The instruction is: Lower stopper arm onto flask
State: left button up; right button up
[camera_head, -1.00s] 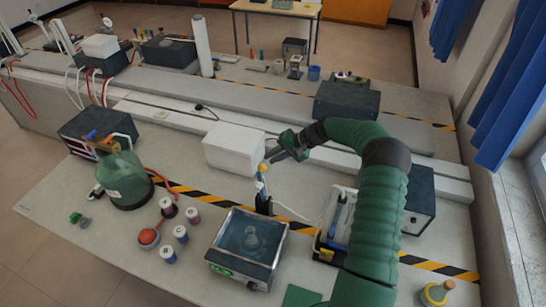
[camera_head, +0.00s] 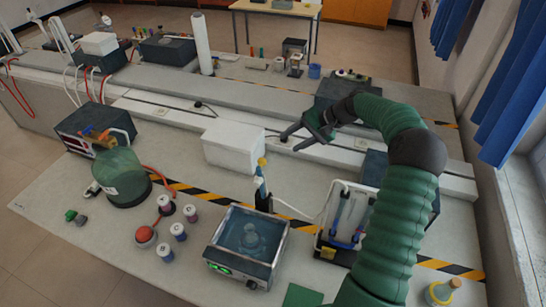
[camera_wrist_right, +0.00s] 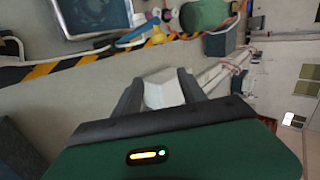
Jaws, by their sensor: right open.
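A green glass flask (camera_head: 122,180) stands at the left of the near bench. An orange arm (camera_head: 118,133), which looks like the stopper arm, is above its top; whether it touches the flask I cannot tell. The flask also shows at the top of the right wrist view (camera_wrist_right: 205,14). My right gripper (camera_head: 287,138) is open and empty, to the right of and beyond the white box, far from the flask. In the right wrist view its fingers (camera_wrist_right: 158,90) stand apart with the white box seen between them. My left gripper is not in view.
The white box (camera_head: 233,147) and an upright yellow-topped tool (camera_head: 262,175) stand mid-bench. A device with a glass-like vessel (camera_head: 247,240) is in front. Several small jars (camera_head: 178,231) and a red ball-shaped item (camera_head: 145,235) stand near the flask. The front-left bench is mostly clear.

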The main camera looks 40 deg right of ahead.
jog(key=s+r+b, duration=0.1)
jog(key=s+r, duration=0.2)
jog(key=r, duration=0.2)
jog(key=shift+s+d, duration=0.35)
